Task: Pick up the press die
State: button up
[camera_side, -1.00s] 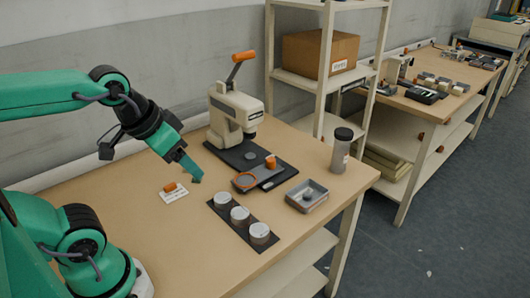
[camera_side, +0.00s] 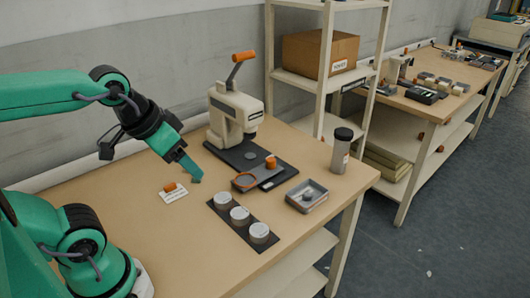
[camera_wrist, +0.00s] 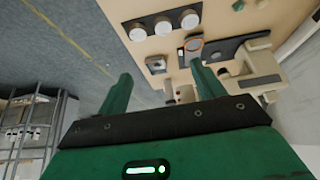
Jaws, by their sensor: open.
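My gripper (camera_side: 194,177) hangs above the bench with its fingers pointing down and right, apart from everything. In the wrist view its two green fingers (camera_wrist: 160,76) stand wide apart with nothing between them. I cannot tell for certain which piece is the press die. A small grey round piece (camera_side: 307,196) lies in the grey tray (camera_side: 318,204), right of the gripper. A small orange piece (camera_side: 170,187) rests on a white card just left of the gripper. A bench press (camera_side: 234,112) with an orange handle stands behind the gripper on a dark base.
Three white-topped round pieces (camera_side: 239,215) sit on a dark strip in front. A grey slide with an orange ring (camera_side: 243,181) and an orange knob (camera_side: 270,161) lies before the press. A black-capped bottle (camera_side: 341,152) stands at the right. The bench's front left is clear.

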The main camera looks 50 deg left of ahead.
jog(key=shift+w, duration=0.1)
dwell(0.3)
jog(key=n+g, duration=0.2)
jog(key=g, duration=0.3)
send_over(258, 231)
jog(key=f, duration=1.4)
jog(key=shift+s+a+f, duration=0.2)
jog(key=shift+a+f, duration=0.05)
jog(key=shift+f, duration=0.15)
jog(key=shift+w+d+f+g, duration=0.2)
jog(key=shift+f+g, duration=0.1)
jog(key=shift+f, duration=0.4)
jog(key=shift+f, duration=1.3)
